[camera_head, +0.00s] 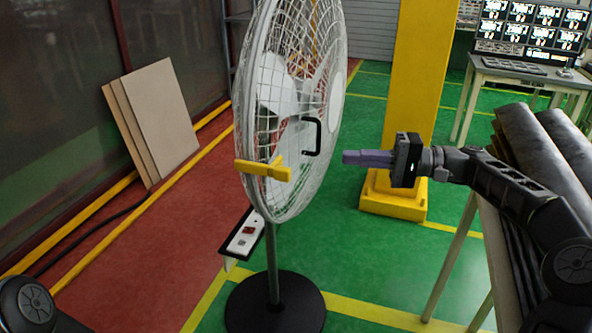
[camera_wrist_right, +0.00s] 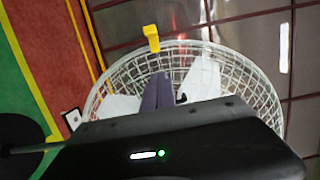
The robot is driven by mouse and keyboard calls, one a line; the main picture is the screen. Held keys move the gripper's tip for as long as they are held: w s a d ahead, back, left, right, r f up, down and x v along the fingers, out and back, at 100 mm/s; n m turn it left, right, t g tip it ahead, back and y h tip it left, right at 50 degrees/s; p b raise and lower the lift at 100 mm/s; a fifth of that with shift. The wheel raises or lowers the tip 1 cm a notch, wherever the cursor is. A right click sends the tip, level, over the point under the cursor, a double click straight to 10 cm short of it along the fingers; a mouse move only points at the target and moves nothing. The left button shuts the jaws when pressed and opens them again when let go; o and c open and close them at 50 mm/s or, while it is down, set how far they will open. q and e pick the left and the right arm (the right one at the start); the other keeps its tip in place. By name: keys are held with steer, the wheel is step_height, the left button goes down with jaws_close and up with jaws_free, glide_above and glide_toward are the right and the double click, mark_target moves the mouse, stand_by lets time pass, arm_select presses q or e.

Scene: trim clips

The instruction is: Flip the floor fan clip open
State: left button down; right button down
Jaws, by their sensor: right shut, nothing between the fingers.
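The floor fan (camera_head: 330,75) stands upright on a round black base, its white wire cage seen nearly edge-on in the head view. A yellow clip (camera_head: 264,169) sits across the cage rim at the lower front. In the right wrist view the clip (camera_wrist_right: 151,37) shows at the cage edge, beyond my fingers. My right gripper (camera_head: 346,157), with purple fingers, is shut and empty, to the right of the cage and apart from the clip. The fingers also show in the wrist view (camera_wrist_right: 157,92). My left gripper is not in view; only part of my left arm shows at the bottom left.
A black handle (camera_head: 314,137) is on the cage, between the clip and my right gripper. A control box (camera_head: 243,234) hangs on the fan pole. A yellow pillar (camera_head: 412,95) stands behind, and a table with dark rolls (camera_head: 530,150) is at right. Boards (camera_head: 160,115) lean at left.

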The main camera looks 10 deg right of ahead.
steer(key=shift+s+a, duration=0.15)
steer(key=shift+s, duration=0.05)
steer(key=p, duration=0.2)
glide_toward(279, 164)
steer(key=w+a, duration=0.4)
steer(key=w, duration=0.1)
steer(key=s, duration=0.1)
steer(key=s+a, duration=0.1)
steer(key=s, duration=0.1)
steer(key=shift+s, duration=0.15)
steer(key=shift+s+a, duration=0.15)
steer(key=shift+s, duration=0.05)
